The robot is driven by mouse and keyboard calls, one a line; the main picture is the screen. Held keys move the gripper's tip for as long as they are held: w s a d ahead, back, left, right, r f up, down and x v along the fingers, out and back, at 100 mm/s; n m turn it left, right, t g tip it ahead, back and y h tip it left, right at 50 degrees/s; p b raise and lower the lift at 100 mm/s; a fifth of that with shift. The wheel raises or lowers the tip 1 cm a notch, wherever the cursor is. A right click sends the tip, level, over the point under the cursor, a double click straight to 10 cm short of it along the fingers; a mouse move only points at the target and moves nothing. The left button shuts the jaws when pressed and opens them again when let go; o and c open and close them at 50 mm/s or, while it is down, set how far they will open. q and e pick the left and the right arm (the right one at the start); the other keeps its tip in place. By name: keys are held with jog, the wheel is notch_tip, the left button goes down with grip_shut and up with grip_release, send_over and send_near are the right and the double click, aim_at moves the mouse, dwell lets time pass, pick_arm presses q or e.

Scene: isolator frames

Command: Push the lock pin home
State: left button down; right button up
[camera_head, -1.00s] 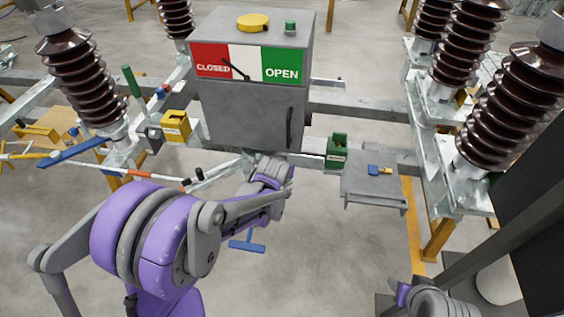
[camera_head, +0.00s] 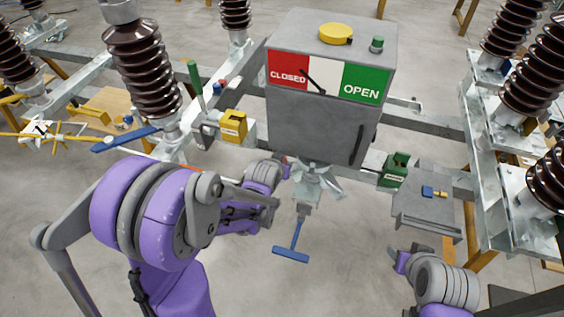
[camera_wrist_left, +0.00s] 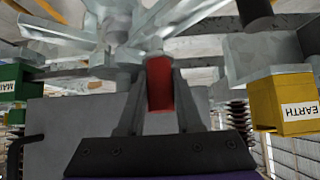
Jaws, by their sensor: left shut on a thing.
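My left gripper (camera_wrist_left: 160,100) is shut on a red piece (camera_wrist_left: 160,83), which stands between its two fingers in the left wrist view. I cannot tell for sure that this red piece is the lock pin. Its far end meets grey metal brackets (camera_wrist_left: 110,40). In the head view my left arm reaches to just below the grey cabinet (camera_head: 315,125), left of the metal bracket under it (camera_head: 315,182). The fingertips and the red piece are not clear there.
The cabinet's pointer lies between CLOSED and OPEN. A yellow box (camera_head: 233,126) is left of it; a green box (camera_head: 394,170) and grey shelf (camera_head: 425,212) are right. A blue T-handle (camera_head: 291,253) hangs below. Brown insulators (camera_head: 142,68) stand on the frame.

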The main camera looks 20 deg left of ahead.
pick_arm(q)
jog(key=shift+s+d+r, duration=0.1)
pick_arm(e)
jog(key=shift+s+d, duration=0.1)
jog(key=shift+s, duration=0.05)
pick_arm(q)
jog(key=shift+w+a+r, duration=0.25)
jog(key=shift+w, duration=0.05)
jog(key=r, duration=0.1)
jog(key=a+r, duration=0.1)
jog(key=w+r+g+b, duration=0.1)
jog(key=shift+a+r, duration=0.2)
jog(key=shift+w+a+r, duration=0.15)
jog(key=shift+r, duration=0.2)
jog(key=shift+w+a+r, duration=0.1)
jog(key=shift+r, duration=0.25)
notch_tip(320, 180, down, 6)
jog(key=b, duration=0.3)
pick_arm(e)
jog(key=s+f, duration=0.3)
jog(key=f, duration=0.3)
jog(key=shift+s+g, duration=0.3)
jog(key=shift+f, duration=0.1)
pick_arm(q)
jog(key=shift+w, duration=0.1)
pick_arm(e)
jog(key=shift+w, duration=0.15)
